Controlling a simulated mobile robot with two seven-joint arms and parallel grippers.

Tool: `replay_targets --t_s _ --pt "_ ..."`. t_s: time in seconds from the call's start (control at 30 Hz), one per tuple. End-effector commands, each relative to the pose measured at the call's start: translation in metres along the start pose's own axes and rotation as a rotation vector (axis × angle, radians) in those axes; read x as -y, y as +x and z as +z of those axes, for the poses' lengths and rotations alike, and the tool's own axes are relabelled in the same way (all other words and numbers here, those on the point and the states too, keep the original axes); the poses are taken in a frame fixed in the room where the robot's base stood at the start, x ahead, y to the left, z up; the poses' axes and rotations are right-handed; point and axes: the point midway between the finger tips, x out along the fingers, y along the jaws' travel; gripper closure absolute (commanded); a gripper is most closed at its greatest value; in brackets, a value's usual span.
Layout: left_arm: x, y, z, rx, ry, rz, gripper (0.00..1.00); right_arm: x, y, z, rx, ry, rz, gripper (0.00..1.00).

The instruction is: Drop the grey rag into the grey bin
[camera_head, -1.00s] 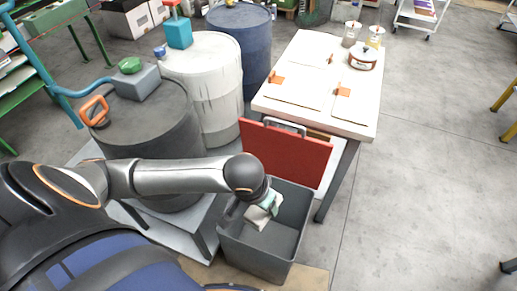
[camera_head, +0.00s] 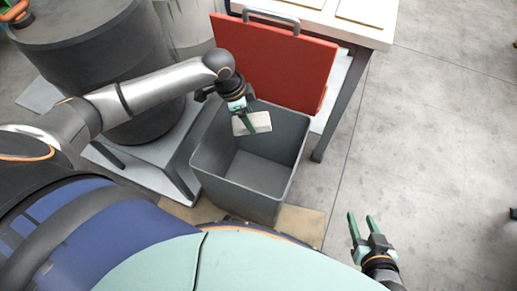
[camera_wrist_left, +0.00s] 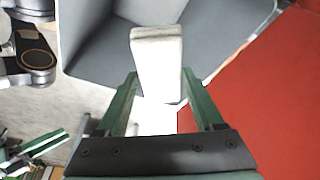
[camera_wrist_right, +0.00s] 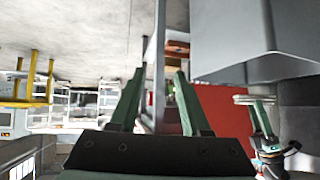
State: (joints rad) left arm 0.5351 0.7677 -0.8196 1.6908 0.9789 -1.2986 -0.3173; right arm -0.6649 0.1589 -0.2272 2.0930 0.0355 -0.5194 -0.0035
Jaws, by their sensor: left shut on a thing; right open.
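The grey rag (camera_head: 252,123) is a small pale folded piece held in my left gripper (camera_head: 250,116). In the left wrist view the rag (camera_wrist_left: 157,58) stands out between the two green fingers of the left gripper (camera_wrist_left: 157,95), which is shut on it. The grey bin (camera_head: 210,167) is an open rectangular box, and in the head view the rag shows over its opening near the back. The bin's inside looks empty where it shows. My right gripper (camera_head: 362,228) is open and empty, out to the right of the bin over the floor.
A red case (camera_head: 275,60) with a grey handle stands upright behind the bin, close to the left gripper. A white-topped table (camera_head: 355,22) is behind it. A dark drum (camera_head: 85,60) on a grey platform is at the left.

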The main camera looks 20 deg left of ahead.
Motion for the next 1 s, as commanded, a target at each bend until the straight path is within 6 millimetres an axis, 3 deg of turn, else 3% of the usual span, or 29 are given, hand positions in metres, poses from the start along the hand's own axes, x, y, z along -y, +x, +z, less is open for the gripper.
replay_targets --t_s 0.27,1.0 --pt "0.004 0.008 0.001 0.000 0.034 0.009 0.75 -0.001 0.003 -0.017 -0.066 -0.014 0.002 0.53" --pt "0.004 0.021 0.005 0.001 0.033 0.008 0.75 -0.011 -0.021 -0.122 -0.484 -0.132 0.040 0.53"
